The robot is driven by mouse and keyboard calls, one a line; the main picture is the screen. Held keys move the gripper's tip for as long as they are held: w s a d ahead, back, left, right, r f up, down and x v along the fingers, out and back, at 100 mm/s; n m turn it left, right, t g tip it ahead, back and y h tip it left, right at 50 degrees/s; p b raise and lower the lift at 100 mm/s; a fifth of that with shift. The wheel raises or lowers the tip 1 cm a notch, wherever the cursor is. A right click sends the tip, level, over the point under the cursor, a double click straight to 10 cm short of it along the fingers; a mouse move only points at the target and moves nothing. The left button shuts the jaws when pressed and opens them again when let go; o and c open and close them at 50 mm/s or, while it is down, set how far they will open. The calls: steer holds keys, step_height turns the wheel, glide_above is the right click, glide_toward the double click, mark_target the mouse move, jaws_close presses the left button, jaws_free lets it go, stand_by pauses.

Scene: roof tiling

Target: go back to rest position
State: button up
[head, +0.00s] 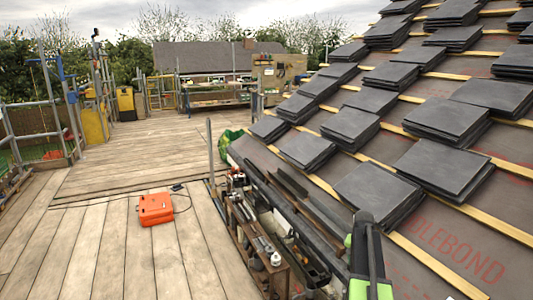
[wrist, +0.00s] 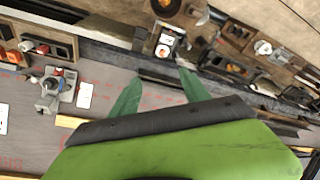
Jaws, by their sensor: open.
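My gripper (wrist: 160,84) shows in the wrist view as two green fingers set apart, with nothing held between them. It is open and points toward the lower roof edge and the tool shelf beside it. In the head view my green and black arm (head: 368,262) reaches up from the bottom right, over the lower edge of the roof. The gripper's fingertips cannot be made out in that view.
Stacks of dark slates (head: 375,190) lie on the battened roof at right. A wooden tool shelf (head: 250,238) runs along the roof's foot. An orange case (head: 155,209) sits on the plank deck (head: 95,240). Scaffold rails stand at left. Much of the deck is clear.

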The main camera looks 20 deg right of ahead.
steer(key=w+a+r+n+y+p, duration=0.1)
steer(key=w+a+r+n, duration=0.15)
steer(key=a, duration=1.25)
steer(key=w+a+r+n+p, duration=0.1)
steer(key=w+a+n+p, duration=0.15)
steer(key=a, duration=1.25)
steer(key=s+a+n, duration=0.3)
steer(key=s+a, duration=0.2)
steer(key=a, duration=0.4)
steer(key=s+a+n+g+y, duration=0.1)
steer(key=s+a+n, duration=0.1)
steer(key=s+a, duration=0.3)
steer(key=a, duration=0.4)
steer(key=shift+s+r+n+g+p, duration=0.3)
steer(key=shift+s+r+n+p, duration=0.05)
steer(key=shift+r+n+p, duration=0.05)
